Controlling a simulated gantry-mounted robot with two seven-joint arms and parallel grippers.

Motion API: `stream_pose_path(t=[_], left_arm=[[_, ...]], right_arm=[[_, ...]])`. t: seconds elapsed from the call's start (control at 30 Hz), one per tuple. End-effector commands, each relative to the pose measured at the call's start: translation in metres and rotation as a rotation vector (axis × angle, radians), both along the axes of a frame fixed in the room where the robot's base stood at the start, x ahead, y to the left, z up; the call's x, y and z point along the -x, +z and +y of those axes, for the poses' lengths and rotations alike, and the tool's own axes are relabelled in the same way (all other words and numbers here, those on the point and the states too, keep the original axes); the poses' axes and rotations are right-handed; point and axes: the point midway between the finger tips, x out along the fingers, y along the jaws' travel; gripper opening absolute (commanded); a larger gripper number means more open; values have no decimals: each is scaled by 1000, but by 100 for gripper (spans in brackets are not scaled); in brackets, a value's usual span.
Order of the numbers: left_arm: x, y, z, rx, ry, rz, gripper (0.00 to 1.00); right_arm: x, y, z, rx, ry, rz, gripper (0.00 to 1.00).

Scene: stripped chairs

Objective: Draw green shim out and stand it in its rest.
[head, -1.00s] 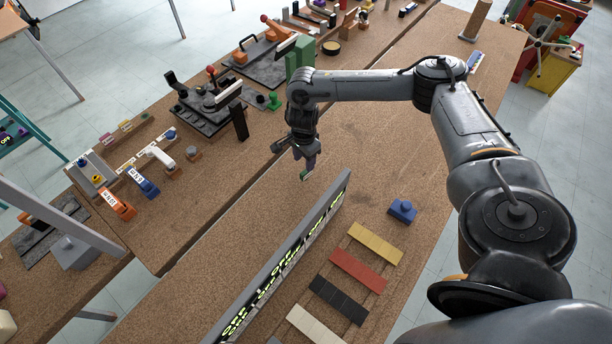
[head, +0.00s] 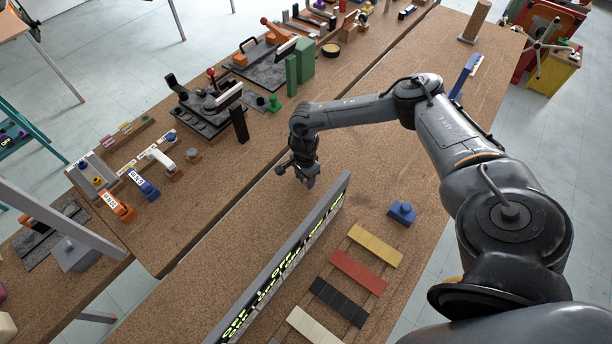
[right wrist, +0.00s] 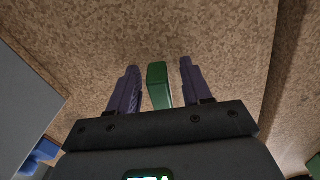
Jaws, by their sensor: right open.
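A green bar, the shim (right wrist: 159,86), lies between the two purple fingers of my right gripper (right wrist: 158,88) in the right wrist view. The fingers are open, with a gap on each side of the bar. I cannot tell what supports the bar. My left gripper is not in view.
The grey panel with lit OFF signs (head: 290,257) stands near the gripper. Yellow (head: 375,245), red (head: 358,271) and black (head: 338,299) strips and a blue block (head: 402,212) lie right of it. A green block (head: 305,62) stands farther back. Bench between is clear.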

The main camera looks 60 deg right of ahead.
Motion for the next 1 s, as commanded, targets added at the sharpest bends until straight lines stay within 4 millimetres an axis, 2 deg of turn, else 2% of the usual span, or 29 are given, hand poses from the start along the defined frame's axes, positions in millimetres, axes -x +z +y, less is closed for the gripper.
stream_pose_path(t=[0.2, 0.53, 0.83, 1.0], left_arm=[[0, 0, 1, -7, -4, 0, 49], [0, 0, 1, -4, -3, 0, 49], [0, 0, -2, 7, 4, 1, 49], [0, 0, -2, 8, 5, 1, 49]], right_arm=[[0, -1, 0, 0, 0, 0, 49], [0, 0, 0, 0, 0, 0, 0], [0, 1, 0, -1, -1, 0, 0], [0, 8, 0, -1, -1, -1, 0]])
